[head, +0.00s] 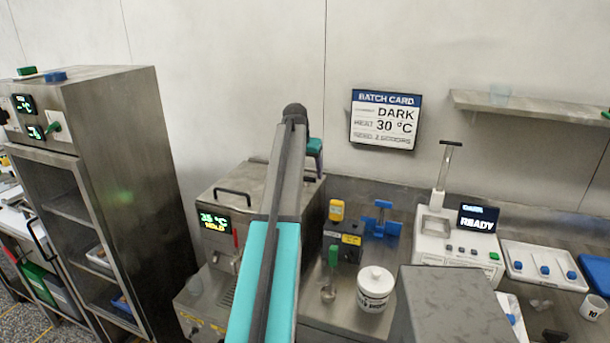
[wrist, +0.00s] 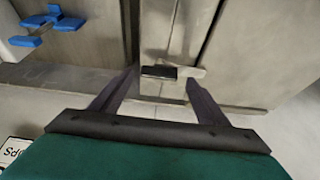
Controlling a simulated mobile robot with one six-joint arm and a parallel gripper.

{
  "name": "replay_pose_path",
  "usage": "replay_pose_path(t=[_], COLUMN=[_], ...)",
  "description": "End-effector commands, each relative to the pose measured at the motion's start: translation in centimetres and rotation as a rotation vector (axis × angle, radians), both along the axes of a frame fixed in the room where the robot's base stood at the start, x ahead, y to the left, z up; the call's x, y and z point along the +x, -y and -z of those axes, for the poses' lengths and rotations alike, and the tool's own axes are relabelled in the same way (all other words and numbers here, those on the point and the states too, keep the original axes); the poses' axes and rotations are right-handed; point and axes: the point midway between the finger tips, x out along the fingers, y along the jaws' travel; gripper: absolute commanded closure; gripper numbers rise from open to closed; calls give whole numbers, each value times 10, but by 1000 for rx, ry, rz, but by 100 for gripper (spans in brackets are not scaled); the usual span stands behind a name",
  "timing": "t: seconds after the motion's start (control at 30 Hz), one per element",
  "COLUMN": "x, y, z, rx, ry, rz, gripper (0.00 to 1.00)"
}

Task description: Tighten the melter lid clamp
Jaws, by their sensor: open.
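The melter (head: 212,255) is a steel box with a lit display, left of centre in the head view; a handle (head: 232,192) stands on its lid. My arm crosses in front of it and hides part of it. In the wrist view, a small metal bar with a black part, apparently the lid clamp (wrist: 173,72), sits at a seam between steel surfaces. My gripper (wrist: 163,88) is open and empty, its fingers to either side of the clamp in the picture. I cannot tell the remaining distance or any contact. In the head view the fingers are mostly hidden.
A blue fixture (head: 381,220) stands right of the melter and shows in the wrist view (wrist: 50,22). A yellow-topped dark unit (head: 343,243) and a white lidded pot (head: 375,288) are nearby. A steel cabinet (head: 140,160) stands left. The wall behind holds a batch card (head: 385,119).

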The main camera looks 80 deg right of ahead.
Motion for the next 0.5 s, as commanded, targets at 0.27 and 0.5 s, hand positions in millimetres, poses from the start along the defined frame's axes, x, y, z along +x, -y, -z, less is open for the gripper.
replay_pose_path(t=[0.27, 0.5], x=[5, 9], y=[-13, -25], z=[-32, -63], rx=[-2, -2], ry=[0, 1], rz=[0, -1], gripper=[31, 31])
